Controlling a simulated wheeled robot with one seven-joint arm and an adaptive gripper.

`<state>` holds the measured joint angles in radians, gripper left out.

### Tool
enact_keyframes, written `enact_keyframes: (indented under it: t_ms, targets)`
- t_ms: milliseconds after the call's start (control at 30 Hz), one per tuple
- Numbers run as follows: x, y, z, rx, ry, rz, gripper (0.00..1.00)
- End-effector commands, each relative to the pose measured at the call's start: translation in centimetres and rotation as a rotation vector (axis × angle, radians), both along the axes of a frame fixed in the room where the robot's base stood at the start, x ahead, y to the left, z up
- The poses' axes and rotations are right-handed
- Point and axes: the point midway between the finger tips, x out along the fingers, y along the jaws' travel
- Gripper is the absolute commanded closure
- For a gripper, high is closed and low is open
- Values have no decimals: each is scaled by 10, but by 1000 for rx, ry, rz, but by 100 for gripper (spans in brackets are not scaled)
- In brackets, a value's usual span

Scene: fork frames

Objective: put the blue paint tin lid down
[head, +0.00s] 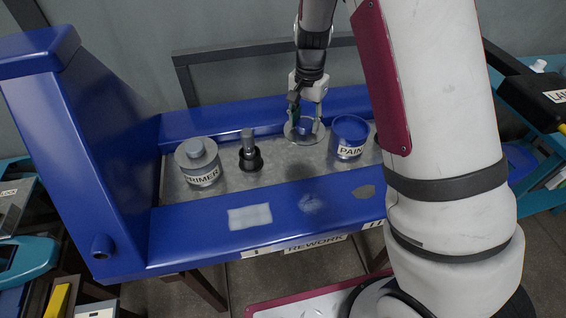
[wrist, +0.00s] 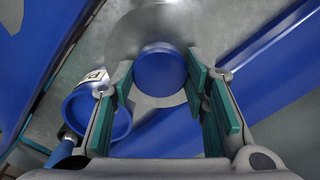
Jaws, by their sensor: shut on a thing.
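The lid, a round grey metal disc with a raised blue centre, is under my gripper in the head view (head: 304,136) and fills the upper middle of the wrist view (wrist: 160,75). My gripper (head: 307,112) points down at it. Its green-padded fingers (wrist: 162,66) are shut on the blue centre from both sides. I cannot tell whether the lid's underside touches the grey tray floor. The blue paint tin (head: 350,131), labelled PAIN with the rest hidden, stands open just right of the lid; it also shows at the lower left of the wrist view (wrist: 82,112).
A grey tin labelled PRIMER (head: 200,163) and a black-based grey knobbed piece (head: 249,155) stand left of the lid in the grey metal tray (head: 282,166). Blue rails (head: 185,236) border the tray front and back. A tall blue post (head: 75,150) stands at the left.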

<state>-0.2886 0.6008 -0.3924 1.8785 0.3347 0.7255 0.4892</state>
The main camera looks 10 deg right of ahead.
Motion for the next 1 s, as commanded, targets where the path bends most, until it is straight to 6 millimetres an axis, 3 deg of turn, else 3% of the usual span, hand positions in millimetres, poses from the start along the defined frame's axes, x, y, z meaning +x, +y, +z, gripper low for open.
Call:
enact_keyframes:
  t_ms: [133, 400, 633, 833, 1000]
  targets:
    - [6, 5, -11, -3, 3, -1, 87]
    - [5, 4, -55, -2, 4, -2, 87]
    - [5, 5, -72, -3, 3, -1, 87]
    - [5, 4, -98, -3, 3, -2, 87]
    - [6, 5, -101, -2, 1, -1, 87]
